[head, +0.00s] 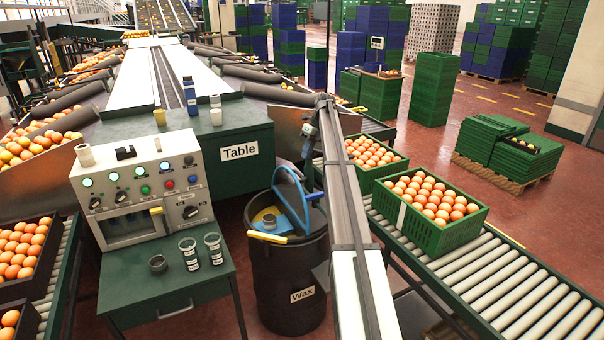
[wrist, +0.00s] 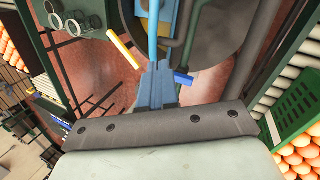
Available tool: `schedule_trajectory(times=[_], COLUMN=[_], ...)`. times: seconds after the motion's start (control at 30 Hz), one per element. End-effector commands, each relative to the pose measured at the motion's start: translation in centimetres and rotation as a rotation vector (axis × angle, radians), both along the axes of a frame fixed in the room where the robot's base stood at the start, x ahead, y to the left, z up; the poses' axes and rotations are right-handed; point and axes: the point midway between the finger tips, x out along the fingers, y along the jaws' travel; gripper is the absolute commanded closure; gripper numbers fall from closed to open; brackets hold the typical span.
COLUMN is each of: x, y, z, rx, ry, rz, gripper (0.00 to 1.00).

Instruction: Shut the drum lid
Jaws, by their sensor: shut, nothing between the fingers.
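The black drum (head: 290,275) labelled Wax stands beside the grey-green table in the head view. Its blue lid (head: 283,181) stands raised and tilted over the drum, with the opening partly uncovered. A yellow handle (head: 267,237) shows at the drum's front and a blue one (head: 314,196) at its right. In the wrist view the lid shows nearly edge-on as a light blue strip (wrist: 153,35). My gripper (wrist: 158,68) is shut and empty, close to the lid's edge; whether it touches is unclear. My arm hides part of the drum's right side.
A control box (head: 145,185) and cups (head: 188,250) stand on the small table left of the drum. A roller conveyor (head: 500,285) with green crates of oranges (head: 435,235) runs along the right.

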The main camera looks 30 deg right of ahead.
Motion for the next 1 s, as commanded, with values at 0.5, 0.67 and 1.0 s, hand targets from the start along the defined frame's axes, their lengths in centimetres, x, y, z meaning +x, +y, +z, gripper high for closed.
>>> schedule_trajectory(times=[0.5, 0.67, 1.0], x=[-0.9, -1.0, -1.0], y=[-1.3, -0.8, 1.1], z=[0.7, -0.3, -4.6], rx=[0.04, 0.039, 0.039], ry=[0.12, 0.119, 0.12], rz=[-0.267, -0.267, -0.265], gripper=[1.0, 1.0, 1.0])
